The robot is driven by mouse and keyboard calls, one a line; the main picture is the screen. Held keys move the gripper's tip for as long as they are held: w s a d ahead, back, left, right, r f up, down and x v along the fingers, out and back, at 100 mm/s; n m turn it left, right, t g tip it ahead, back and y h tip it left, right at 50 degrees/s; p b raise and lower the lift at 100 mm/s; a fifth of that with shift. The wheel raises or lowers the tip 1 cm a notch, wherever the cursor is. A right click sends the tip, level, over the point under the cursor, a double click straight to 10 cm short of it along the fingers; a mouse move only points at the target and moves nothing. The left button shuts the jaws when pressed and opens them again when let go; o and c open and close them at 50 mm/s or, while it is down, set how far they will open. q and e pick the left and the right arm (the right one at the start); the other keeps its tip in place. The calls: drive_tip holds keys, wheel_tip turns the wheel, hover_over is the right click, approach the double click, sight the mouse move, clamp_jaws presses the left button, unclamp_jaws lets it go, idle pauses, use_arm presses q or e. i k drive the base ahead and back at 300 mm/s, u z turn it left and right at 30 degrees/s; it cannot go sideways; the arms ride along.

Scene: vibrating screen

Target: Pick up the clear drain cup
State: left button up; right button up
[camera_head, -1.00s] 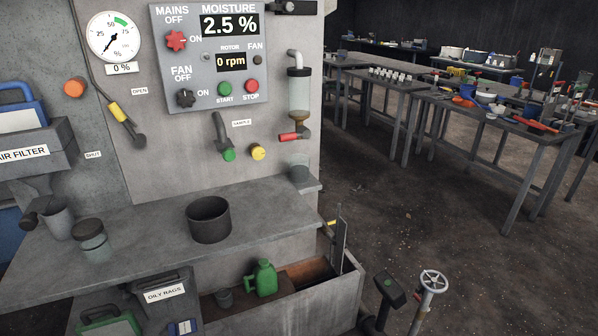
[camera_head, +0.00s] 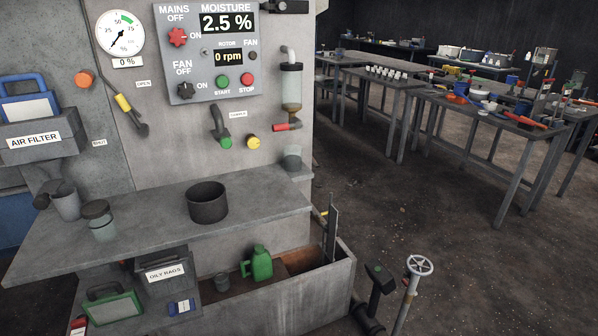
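A clear, see-through cup (camera_head: 291,158) stands at the right back end of the grey shelf (camera_head: 140,240). It is below a clear cylinder (camera_head: 291,84) with a red-handled drain valve (camera_head: 287,126), and apart from it. The cup looks faint against the grey wall, and I cannot tell whether it holds anything. Neither of my grippers is in view.
A dark pot (camera_head: 207,203) stands mid-shelf. A lidded jar (camera_head: 99,221) and a grey cup (camera_head: 66,201) stand at its left. Below is a trough (camera_head: 310,293) with a green jug (camera_head: 258,264). A handwheel valve (camera_head: 419,265) stands right.

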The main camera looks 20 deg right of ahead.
sight(293, 154)
drive_tip(key=k, duration=0.95)
drive_tip(key=z, duration=0.9)
drive_tip(key=i, duration=1.05)
drive_tip(key=z, duration=0.35)
drive_tip(key=i, duration=1.1)
drive_tip(key=u, duration=1.15)
drive_tip(key=i, duration=0.65)
drive_tip(key=u, duration=0.75)
